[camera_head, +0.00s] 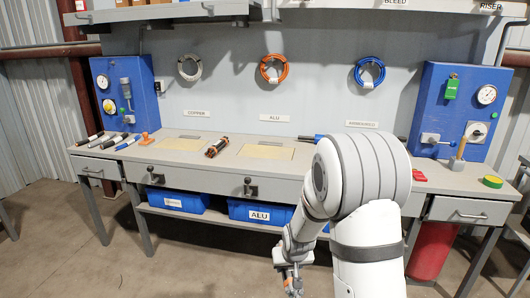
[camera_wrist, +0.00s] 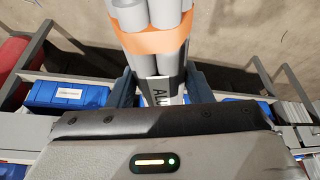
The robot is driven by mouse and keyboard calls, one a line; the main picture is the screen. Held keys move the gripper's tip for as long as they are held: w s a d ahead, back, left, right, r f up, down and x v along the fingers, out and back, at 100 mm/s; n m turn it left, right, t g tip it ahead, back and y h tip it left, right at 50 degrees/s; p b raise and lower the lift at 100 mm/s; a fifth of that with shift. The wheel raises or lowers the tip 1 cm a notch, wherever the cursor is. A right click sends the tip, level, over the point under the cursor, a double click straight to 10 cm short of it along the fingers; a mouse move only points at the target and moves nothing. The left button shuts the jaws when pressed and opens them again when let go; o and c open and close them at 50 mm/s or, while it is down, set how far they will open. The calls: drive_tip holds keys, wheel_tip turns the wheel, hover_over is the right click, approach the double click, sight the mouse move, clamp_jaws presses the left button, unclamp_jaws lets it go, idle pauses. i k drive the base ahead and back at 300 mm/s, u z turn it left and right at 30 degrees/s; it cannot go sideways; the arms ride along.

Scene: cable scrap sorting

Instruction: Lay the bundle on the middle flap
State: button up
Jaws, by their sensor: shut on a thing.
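My gripper (camera_wrist: 160,92) is shut on a bundle (camera_wrist: 152,42) of grey rods with an orange band, which shows in the wrist view. In the head view my gripper (camera_head: 291,272) hangs low in front of the bench, below the bench top; the bundle is hard to make out there. The middle flap (camera_head: 267,151) is a pale yellowish panel in the bench top, below the ALU wall sign, and looks bare.
The left flap (camera_head: 181,143) lies below the COPPER sign. A dark bundle with copper ends (camera_head: 217,147) lies between the two flaps. Blue bins (camera_head: 178,200) stand on the lower shelf. Tools (camera_head: 110,141) lie at the left end, and green tape (camera_head: 493,182) at the right.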

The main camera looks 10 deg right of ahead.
sight(267, 151)
drive_tip(key=u, duration=0.05)
drive_tip(key=i, duration=0.95)
drive_tip(key=z, duration=0.05)
